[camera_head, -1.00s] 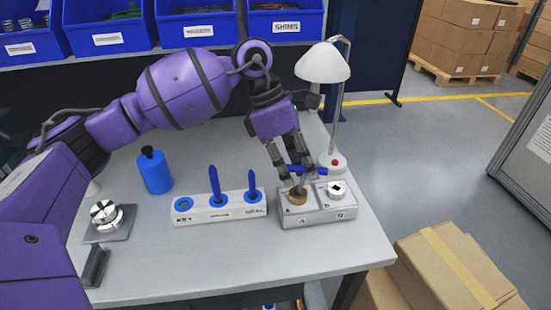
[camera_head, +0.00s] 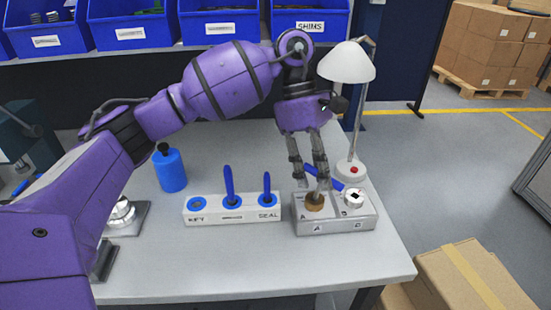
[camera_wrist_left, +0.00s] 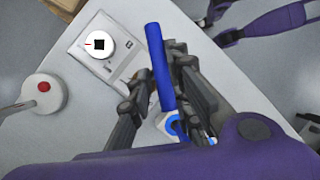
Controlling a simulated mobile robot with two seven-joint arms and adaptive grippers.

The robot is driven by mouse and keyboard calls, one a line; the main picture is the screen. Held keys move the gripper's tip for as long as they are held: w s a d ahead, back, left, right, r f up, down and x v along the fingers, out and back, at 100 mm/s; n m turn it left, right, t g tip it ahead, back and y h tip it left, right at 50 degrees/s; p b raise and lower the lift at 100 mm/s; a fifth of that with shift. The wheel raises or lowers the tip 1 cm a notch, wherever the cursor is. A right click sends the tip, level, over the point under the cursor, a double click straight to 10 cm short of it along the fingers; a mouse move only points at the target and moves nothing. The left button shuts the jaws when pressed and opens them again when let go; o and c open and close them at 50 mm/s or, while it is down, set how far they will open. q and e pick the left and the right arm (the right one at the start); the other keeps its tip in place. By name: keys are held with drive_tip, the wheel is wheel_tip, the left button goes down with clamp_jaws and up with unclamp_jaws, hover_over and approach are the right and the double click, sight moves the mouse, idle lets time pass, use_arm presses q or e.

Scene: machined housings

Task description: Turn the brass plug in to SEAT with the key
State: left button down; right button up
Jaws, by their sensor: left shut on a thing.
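The grey metal housing (camera_head: 335,225) stands at the table's right side. The brass plug (camera_head: 314,204) sits in its left bore, by the mark A. My left gripper (camera_head: 317,178) is above the plug, shut on the key. My right gripper is not in view.
A white dial with a black square (camera_head: 354,198) is on the housing's right half. The lamp (camera_head: 347,62) stands close behind. Left of the housing is a white rack (camera_head: 220,216) with blue-handled tools upright in it. A blue bottle (camera_head: 170,172) stands further left. The front table is clear.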

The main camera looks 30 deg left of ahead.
use_arm(q)
drive_tip(key=shift+d, duration=0.15)
drive_tip(key=shift+f+m+g+b, duration=0.2)
drive_tip(key=shift+m+g+b, duration=0.25)
drive_tip(key=shift+m, duration=0.45)
drive_tip(key=shift+r+m+y, duration=0.1)
drive_tip(key=shift+m+y, duration=0.3)
drive_tip(key=shift+m, duration=0.1)
drive_tip(key=c, duration=1.5)
unclamp_jaws()
drive_tip(key=shift+s+r, duration=0.1)
drive_tip(key=shift+c, duration=0.2)
